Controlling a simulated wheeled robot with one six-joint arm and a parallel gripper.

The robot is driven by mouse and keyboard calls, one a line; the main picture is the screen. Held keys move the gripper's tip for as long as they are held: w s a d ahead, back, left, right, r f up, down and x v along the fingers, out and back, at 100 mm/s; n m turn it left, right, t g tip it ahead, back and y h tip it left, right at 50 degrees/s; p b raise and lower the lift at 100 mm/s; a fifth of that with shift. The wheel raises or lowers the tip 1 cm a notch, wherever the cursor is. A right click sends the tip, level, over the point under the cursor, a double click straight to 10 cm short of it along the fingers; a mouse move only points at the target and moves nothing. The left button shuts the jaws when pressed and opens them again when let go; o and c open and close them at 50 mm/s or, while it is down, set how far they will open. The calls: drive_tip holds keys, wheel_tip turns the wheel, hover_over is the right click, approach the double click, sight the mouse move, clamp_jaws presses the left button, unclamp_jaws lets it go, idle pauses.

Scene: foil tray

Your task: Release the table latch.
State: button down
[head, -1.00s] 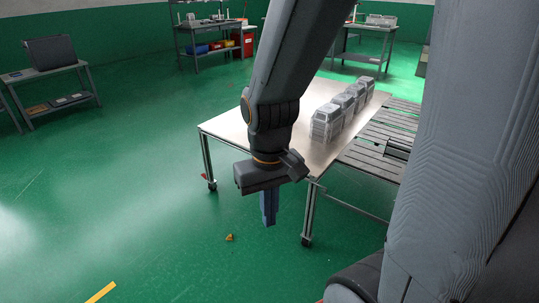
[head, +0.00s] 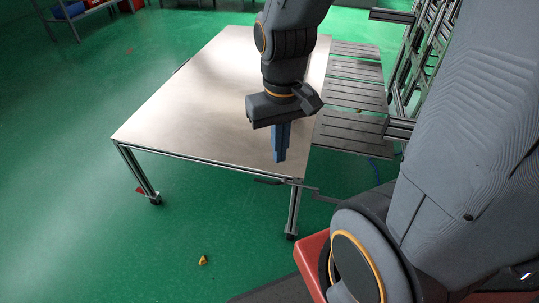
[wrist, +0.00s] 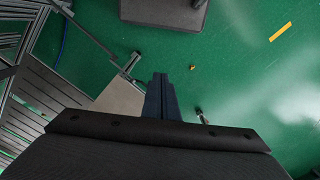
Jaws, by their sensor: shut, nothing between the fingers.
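The metal-topped table (head: 205,90) stands on legs with casters. At its near right corner, a small dark lever (head: 268,181) lies along the front edge, and a thin bar (head: 318,191) sticks out to the right. This looks like the table latch, but its exact state is too small to tell. My gripper (head: 281,160) points down with its blue fingers together and empty, near that corner and apparently above it. In the wrist view the shut fingers (wrist: 161,80) overlap the table's corner, and part of the table (wrist: 120,100) shows beside them.
A slatted conveyor-like surface (head: 350,95) adjoins the table's right side, with a metal frame (head: 425,50) beyond. A small yellow object (head: 203,260) lies on the green floor. The tabletop looks bare, and the floor in front is largely open.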

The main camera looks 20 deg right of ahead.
drive_tip(key=shift+w+d, duration=0.25)
drive_tip(key=shift+w, duration=0.25)
drive_tip(key=w+d+f+m+g+y+b, duration=0.1)
drive_tip(key=w+d+f+m+b, duration=0.2)
drive_tip(key=w+f+m+b, duration=0.4)
drive_tip(key=w+f+b, duration=0.4)
drive_tip(key=w+f, duration=0.6)
drive_tip(key=w, duration=0.3)
drive_tip(key=shift+w+f+g+b, duration=0.3)
drive_tip(key=shift+w+f+g, duration=0.05)
drive_tip(key=shift+w+g, duration=0.05)
drive_tip(key=shift+d, duration=0.1)
drive_tip(key=f, duration=0.4)
drive_tip(key=s+a+f+b, duration=0.1)
drive_tip(key=f, duration=0.4)
drive_tip(key=s+f, duration=0.1)
drive_tip(key=f, duration=0.3)
drive_tip(key=shift+s+a+f, duration=0.15)
drive_tip(key=shift+a+f, duration=0.15)
drive_tip(key=shift+f, duration=0.05)
